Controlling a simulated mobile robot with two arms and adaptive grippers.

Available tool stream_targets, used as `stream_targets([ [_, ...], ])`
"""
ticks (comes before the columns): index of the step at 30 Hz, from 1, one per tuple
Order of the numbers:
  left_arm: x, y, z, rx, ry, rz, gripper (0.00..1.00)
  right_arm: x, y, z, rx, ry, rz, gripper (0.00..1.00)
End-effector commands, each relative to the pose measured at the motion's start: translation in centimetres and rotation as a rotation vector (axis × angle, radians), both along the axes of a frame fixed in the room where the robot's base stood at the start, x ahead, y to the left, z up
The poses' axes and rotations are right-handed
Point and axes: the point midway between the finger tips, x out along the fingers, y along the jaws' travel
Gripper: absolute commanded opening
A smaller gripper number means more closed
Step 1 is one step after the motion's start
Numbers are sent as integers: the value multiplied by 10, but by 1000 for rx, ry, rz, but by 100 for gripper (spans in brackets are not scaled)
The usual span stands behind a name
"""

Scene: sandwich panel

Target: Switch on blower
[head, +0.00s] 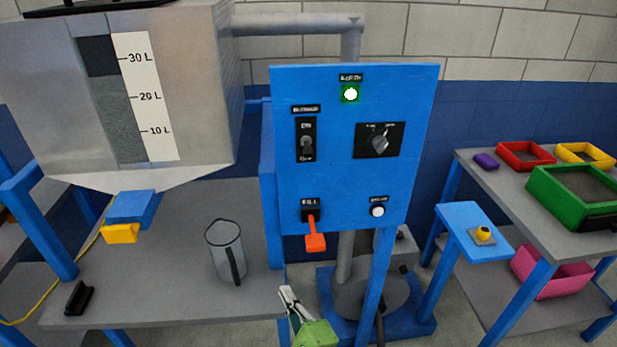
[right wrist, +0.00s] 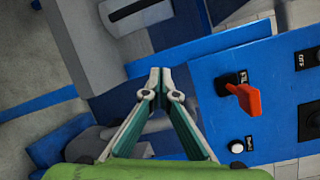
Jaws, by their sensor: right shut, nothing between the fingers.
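The blue control panel (head: 345,195) stands upright beside the tank. It carries a black toggle switch (head: 306,142) at left, a black rotary knob (head: 379,143) at right, and a lit green-white lamp (head: 350,94) at the top. Below are an orange lever (head: 315,240), hanging down under a label reading FILL, and a white round button (head: 377,211). The other labels are too small to read surely. My right gripper (head: 287,291) is shut and empty, below and left of the lever. In the right wrist view its fingertips (right wrist: 155,72) meet, apart from the orange lever (right wrist: 245,97).
The grey tank (head: 200,90) with a litre scale is at left. A metal jug (head: 225,252) stands on the grey table (head: 180,290) beneath. A side table with coloured trays (head: 575,193) is at right, near a yellow button on a blue stand (head: 470,222).

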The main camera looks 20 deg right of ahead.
Motion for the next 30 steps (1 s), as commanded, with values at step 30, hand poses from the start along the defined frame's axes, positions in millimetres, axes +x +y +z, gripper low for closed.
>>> stream_targets([
  [30,0,0,-9,0,0,0,40,6,-65,218,1106,-500,-65,0],
])
